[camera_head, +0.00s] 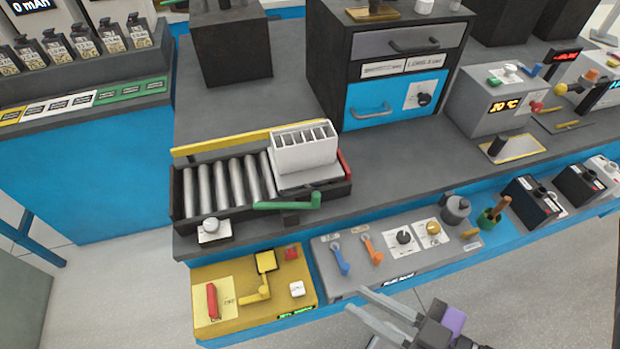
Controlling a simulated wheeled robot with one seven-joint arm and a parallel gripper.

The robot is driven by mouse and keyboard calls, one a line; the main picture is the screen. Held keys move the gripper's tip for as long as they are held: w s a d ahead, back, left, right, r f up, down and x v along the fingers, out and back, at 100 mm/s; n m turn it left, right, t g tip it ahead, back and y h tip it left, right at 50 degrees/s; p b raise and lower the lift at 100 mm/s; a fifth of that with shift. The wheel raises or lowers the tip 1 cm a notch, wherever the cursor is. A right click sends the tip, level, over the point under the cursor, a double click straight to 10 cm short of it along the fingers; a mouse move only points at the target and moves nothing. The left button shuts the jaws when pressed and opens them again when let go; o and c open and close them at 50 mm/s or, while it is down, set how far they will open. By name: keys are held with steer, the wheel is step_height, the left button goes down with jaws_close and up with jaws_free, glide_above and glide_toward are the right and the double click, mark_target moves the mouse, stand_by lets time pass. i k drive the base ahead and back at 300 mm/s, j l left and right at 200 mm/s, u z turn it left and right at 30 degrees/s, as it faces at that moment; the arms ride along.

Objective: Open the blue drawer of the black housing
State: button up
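The black housing (343,62) stands at the back centre of the grey bench. Its blue drawer (392,112) is at the bottom of its front and looks closed, flush with the front. My gripper (355,299) is at the bottom centre, in front of the bench edge and far from the drawer. Its two light grey fingers are apart with nothing between them.
A roller conveyor (182,200) with a white slotted box (303,147) stands left of the housing. A grey temperature unit (492,103) stands to its right. A control panel (328,266) with levers and knobs lines the front edge. Bench surface before the drawer is clear.

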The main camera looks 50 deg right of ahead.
mark_target(374, 102)
steer(key=z, duration=1.35)
